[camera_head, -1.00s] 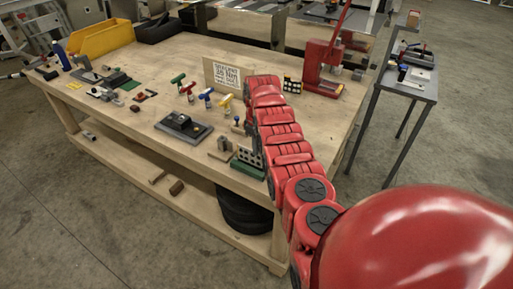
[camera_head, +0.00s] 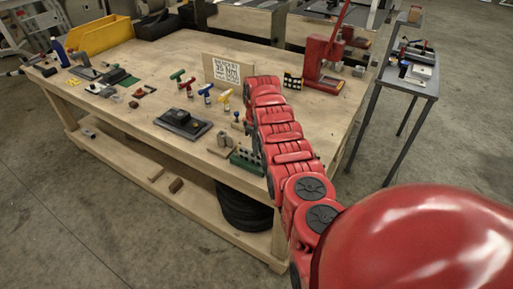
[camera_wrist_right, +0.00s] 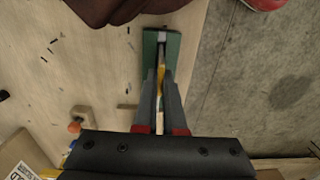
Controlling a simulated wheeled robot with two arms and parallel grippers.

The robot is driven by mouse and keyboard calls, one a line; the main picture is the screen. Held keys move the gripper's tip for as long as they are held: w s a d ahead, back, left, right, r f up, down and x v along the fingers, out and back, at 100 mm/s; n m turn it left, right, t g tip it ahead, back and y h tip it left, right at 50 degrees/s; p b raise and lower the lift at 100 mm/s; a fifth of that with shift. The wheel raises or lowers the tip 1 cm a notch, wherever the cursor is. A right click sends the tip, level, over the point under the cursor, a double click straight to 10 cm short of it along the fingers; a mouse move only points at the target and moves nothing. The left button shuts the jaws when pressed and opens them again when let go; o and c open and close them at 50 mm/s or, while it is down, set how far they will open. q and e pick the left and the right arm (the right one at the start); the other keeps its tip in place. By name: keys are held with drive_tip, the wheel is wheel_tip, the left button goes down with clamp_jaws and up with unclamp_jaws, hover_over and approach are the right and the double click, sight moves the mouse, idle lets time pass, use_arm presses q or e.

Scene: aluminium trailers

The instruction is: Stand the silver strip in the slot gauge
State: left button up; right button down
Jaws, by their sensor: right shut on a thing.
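The green slot gauge (camera_head: 245,160) lies at the front edge of the workbench, beside my right arm. In the right wrist view the green gauge (camera_wrist_right: 150,58) is long and narrow, just ahead of the fingertips, with a pale piece at its far end. My right gripper (camera_wrist_right: 160,75) has its fingers close together, pointing along the gauge. A thin pale sliver, which looks like the silver strip (camera_wrist_right: 159,122), shows between the fingers. Most of the strip is hidden by them. I cannot tell whether it touches the gauge. In the head view my right arm hides the gripper's fingers. My left gripper is not in view.
A dark fixture (camera_head: 183,122) and a wooden block (camera_head: 219,147) lie left of the gauge. Coloured T-handled tools, a sign (camera_head: 227,72) and a red press (camera_head: 325,62) stand farther back. A yellow bin (camera_head: 100,38) is at the far left.

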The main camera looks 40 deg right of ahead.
drive_tip(key=shift+f+b, duration=0.4)
drive_tip(key=shift+f, duration=0.2)
drive_tip(key=c, duration=0.9)
unclamp_jaws()
drive_tip(key=shift+w+r, duration=0.1)
drive_tip(key=shift+r, duration=0.45)
wheel_tip(320, 180, up, 7)
drive_tip(key=b, duration=0.3)
drive_tip(key=shift+r, duration=0.2)
wheel_tip(320, 180, up, 9)
drive_tip(key=p, duration=0.6)
drive_tip(key=shift+p, duration=0.3)
